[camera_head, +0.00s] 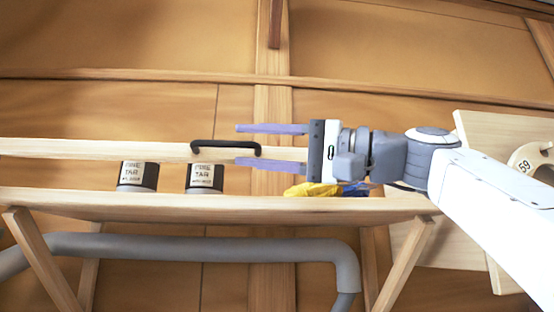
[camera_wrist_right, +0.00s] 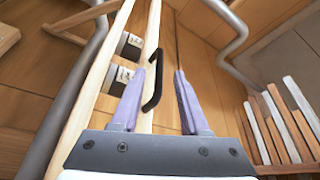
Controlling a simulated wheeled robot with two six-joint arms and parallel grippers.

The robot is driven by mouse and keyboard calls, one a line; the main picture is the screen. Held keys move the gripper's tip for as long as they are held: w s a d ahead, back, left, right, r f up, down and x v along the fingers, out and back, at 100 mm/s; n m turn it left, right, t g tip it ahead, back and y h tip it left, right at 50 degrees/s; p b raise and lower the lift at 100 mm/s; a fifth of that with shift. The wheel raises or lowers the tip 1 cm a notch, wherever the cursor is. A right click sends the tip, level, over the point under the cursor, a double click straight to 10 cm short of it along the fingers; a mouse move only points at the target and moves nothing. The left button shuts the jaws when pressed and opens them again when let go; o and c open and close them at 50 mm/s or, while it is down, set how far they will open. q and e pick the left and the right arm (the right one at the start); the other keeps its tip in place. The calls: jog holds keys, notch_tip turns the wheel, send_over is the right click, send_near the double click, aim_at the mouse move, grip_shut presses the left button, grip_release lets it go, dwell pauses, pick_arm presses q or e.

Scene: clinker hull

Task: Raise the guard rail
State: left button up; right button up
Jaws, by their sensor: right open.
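The guard rail (camera_head: 90,150) is a pale wooden bar running level across the front of a shelf (camera_head: 90,202), above its front edge. A black bar handle (camera_head: 222,145) is fixed on the rail. My right gripper (camera_head: 238,145) reaches in from the right, open, with one lilac finger above and one below the right end of the handle. In the right wrist view the handle (camera_wrist_right: 156,82) shows between the open fingers (camera_wrist_right: 160,72), closer to the left finger. I cannot tell whether they touch. My left gripper is not in view.
Two pine tar cans (camera_head: 138,176) (camera_head: 205,178) stand behind the rail. A yellow and blue cloth-like item (camera_head: 312,189) lies below my right gripper. A grey pipe (camera_head: 200,246) runs under the shelf. Several upright boards (camera_wrist_right: 282,125) show at right in the wrist view.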

aim_at(285, 147)
jog(key=shift+b+v, duration=0.55)
jog(key=shift+v, duration=1.8)
